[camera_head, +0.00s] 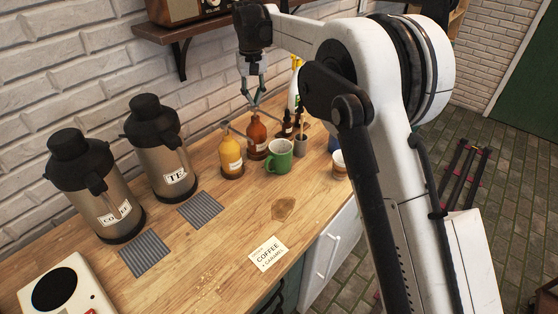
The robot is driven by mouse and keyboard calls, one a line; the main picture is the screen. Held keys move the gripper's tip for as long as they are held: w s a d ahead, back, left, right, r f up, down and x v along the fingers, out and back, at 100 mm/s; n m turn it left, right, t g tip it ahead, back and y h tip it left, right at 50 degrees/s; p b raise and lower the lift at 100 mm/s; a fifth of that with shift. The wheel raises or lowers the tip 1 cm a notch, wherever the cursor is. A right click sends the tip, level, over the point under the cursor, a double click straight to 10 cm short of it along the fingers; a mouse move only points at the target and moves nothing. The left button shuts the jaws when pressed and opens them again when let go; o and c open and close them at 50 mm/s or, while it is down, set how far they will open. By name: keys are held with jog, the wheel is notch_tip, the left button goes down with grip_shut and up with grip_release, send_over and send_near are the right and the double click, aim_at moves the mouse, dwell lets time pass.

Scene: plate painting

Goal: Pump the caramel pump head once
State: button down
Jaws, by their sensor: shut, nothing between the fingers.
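A brown-orange pump bottle (257,138) stands upright on the counter near the wall, and a yellow pump bottle (231,156) stands to its left. Their labels are too small to read, so I cannot tell for certain which one holds caramel; the brown-orange one has a caramel-like colour. My gripper (254,106) points down with its fingertips together, right over the top of the brown-orange bottle. The fingers partly hide that bottle's pump head, and I cannot tell whether they touch it.
A green mug (279,156) stands in front of the bottles. Small dark bottles (287,127) and a grey cup (300,145) are to the right. Coffee (97,191) and tea (159,152) dispensers stand left. An order card (268,253) reads coffee and caramel. A shelf (180,30) hangs above.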

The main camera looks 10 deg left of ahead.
jog(key=shift+f+b, duration=0.6)
jog(key=shift+f, duration=0.45)
jog(key=shift+r, duration=0.2)
jog(key=shift+r+p, duration=1)
jog(key=shift+r, duration=0.75)
jog(key=shift+r, duration=0.1)
notch_tip(320, 180, up, 6)
jog(key=p, duration=0.3)
jog(key=shift+d, duration=0.1)
